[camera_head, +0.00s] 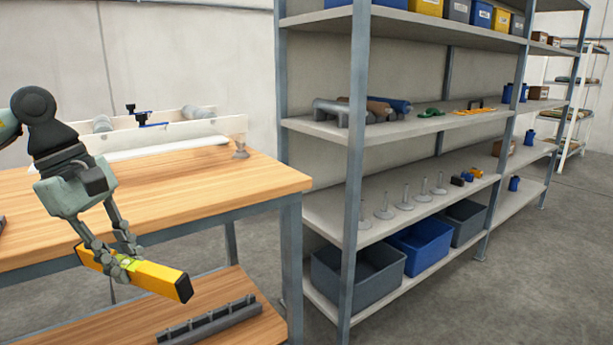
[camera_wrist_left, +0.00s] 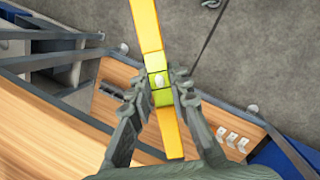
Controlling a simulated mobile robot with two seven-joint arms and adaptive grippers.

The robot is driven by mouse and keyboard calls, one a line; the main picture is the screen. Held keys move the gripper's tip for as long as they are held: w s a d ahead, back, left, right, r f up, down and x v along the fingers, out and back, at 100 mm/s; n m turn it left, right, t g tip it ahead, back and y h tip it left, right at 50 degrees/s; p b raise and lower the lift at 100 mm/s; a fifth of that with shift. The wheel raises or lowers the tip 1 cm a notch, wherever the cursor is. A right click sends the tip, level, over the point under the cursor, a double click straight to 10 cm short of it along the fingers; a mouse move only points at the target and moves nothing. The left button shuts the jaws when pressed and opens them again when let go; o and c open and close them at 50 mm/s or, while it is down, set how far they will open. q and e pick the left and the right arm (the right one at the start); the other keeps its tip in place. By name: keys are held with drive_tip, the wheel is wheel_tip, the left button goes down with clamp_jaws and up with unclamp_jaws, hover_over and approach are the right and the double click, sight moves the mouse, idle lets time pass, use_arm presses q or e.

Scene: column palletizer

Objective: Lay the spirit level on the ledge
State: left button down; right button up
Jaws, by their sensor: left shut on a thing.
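The spirit level is a yellow bar (camera_head: 160,277) with dark ends and a green vial window. My left gripper (camera_head: 122,260) is shut on it around the vial and holds it in the air, tilted, by the bench's front edge. In the left wrist view the level (camera_wrist_left: 146,24) runs from top to bottom between the fingers of the gripper (camera_wrist_left: 160,80). A long pale ledge-like piece (camera_head: 190,128) stands along the back of the bench; I cannot tell for sure that it is the ledge. My right gripper is not in view.
The wooden workbench (camera_head: 265,178) has clear room on its right part. A dark slotted bar (camera_head: 212,322) lies on the lower shelf. A shelving rack (camera_head: 355,170) with bins stands to the right.

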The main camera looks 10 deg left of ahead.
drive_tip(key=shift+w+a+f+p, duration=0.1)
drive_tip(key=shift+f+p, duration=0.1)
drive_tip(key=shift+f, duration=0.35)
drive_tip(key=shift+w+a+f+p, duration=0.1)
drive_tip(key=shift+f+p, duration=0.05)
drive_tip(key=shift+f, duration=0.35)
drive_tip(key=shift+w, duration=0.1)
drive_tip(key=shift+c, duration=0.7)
use_arm(q)
drive_tip(key=w+d+f+m+g, duration=0.2)
drive_tip(key=w+d+f+m, duration=0.1)
drive_tip(key=d+f+m, duration=0.4)
drive_tip(key=w+d+f+m+g+y, duration=0.1)
drive_tip(key=w+d+f+m+g, duration=0.1)
drive_tip(key=d+f+m, duration=0.4)
drive_tip(key=w+d+m, duration=0.1)
drive_tip(key=d+m, duration=0.2)
drive_tip(key=d, duration=0.3)
drive_tip(key=shift+w+f+m, duration=0.15)
drive_tip(key=shift+f+m, duration=0.15)
drive_tip(key=shift+f, duration=0.05)
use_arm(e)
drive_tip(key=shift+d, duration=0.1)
use_arm(q)
drive_tip(key=shift+d, duration=0.1)
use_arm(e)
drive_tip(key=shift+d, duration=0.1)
